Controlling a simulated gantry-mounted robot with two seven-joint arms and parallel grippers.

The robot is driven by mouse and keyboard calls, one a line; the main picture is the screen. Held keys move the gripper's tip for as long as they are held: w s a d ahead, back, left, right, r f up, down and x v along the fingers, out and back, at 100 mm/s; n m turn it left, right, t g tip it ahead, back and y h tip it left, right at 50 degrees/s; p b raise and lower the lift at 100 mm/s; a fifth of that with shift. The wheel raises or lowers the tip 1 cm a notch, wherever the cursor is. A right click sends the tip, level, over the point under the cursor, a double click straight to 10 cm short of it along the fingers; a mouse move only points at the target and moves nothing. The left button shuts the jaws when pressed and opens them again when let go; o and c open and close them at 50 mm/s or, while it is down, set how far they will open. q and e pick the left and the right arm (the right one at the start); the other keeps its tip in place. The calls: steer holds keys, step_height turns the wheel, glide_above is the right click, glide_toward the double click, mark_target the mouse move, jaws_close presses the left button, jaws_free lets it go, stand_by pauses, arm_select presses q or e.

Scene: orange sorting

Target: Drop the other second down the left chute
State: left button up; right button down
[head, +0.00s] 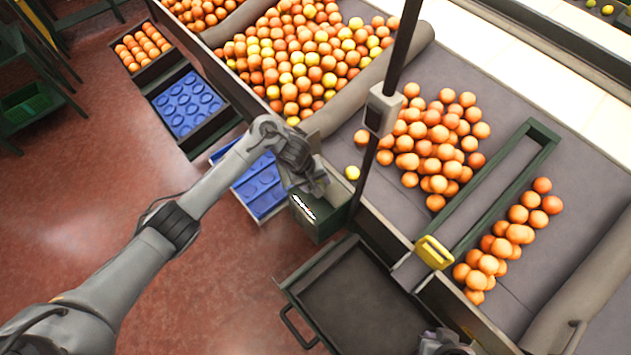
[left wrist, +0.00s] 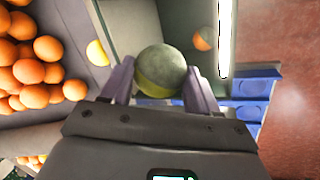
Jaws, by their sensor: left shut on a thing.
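My left gripper (head: 318,187) is over the dark green box-like chute (head: 318,227) at the table's near edge. In the left wrist view my left gripper (left wrist: 160,88) is shut on a round grey-green fruit (left wrist: 160,66) with a yellow-green lower part. In the head view the arm hides this fruit. Beyond it in the wrist view, an orange fruit with a pale patch (left wrist: 203,39) shows inside the green-walled space. A yellow fruit (head: 352,173) lies on the table beside the chute. A grey part of my right arm shows at the bottom edge; its fingers cannot be made out.
Several oranges lie heaped on the grey table (head: 405,220), with more in a row (head: 515,235) right of a green-framed channel. A dark post (head: 372,165) stands close right of my left gripper. An empty dark tray (head: 365,300) and blue-lined crates (head: 190,103) stand along the front.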

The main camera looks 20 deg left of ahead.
arm_select(q)
steer(key=o, duration=1.2)
steer(key=p+v, duration=0.7)
steer(key=v, duration=0.4)
steer(key=shift+f, duration=0.1)
